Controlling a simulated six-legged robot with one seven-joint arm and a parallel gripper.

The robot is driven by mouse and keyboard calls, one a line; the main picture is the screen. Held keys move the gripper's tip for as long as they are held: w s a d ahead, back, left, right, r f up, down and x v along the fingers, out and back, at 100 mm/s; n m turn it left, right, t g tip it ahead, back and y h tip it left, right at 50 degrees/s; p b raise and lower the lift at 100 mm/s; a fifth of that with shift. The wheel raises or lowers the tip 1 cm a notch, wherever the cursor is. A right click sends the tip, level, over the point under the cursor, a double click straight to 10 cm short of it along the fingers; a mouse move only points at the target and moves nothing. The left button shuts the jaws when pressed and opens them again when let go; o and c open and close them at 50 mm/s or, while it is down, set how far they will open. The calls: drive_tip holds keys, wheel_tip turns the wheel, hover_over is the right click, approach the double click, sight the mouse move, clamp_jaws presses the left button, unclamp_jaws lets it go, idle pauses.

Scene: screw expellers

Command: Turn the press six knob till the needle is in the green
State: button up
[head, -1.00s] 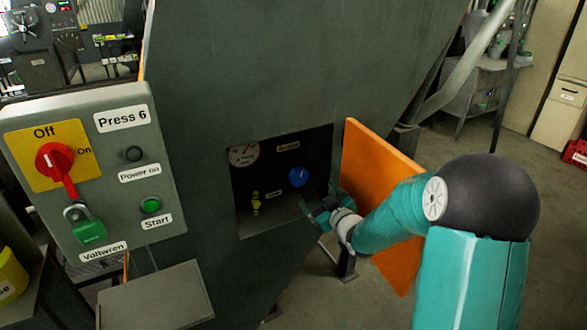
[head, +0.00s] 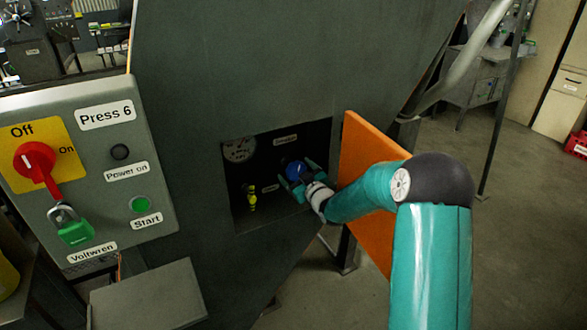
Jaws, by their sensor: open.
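The blue knob (head: 296,171) sits on the back wall of a dark recess (head: 240,205) in the grey press. The Press 6 label (head: 106,114) is on the control box at left.
An orange door (head: 367,190) stands open right of the recess, close beside my arm. A yellow valve (head: 251,197) is left of the knob. The control box (head: 160,190) carries a red switch (head: 35,165) and green padlock (head: 74,231).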

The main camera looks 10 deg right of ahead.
drive_tip(key=shift+x, duration=1.15)
drive_tip(key=shift+r, duration=0.15)
drive_tip(key=shift+c, duration=0.2)
drive_tip(key=c, duration=0.9)
drive_tip(key=shift+c, duration=0.2)
drive_tip(key=shift+m, duration=0.4)
drive_tip(key=m, duration=0.3)
drive_tip(key=shift+d+m, duration=0.1)
drive_tip(key=shift+m, duration=0.2)
drive_tip(key=m, duration=0.4)
drive_tip(key=shift+m, duration=0.3)
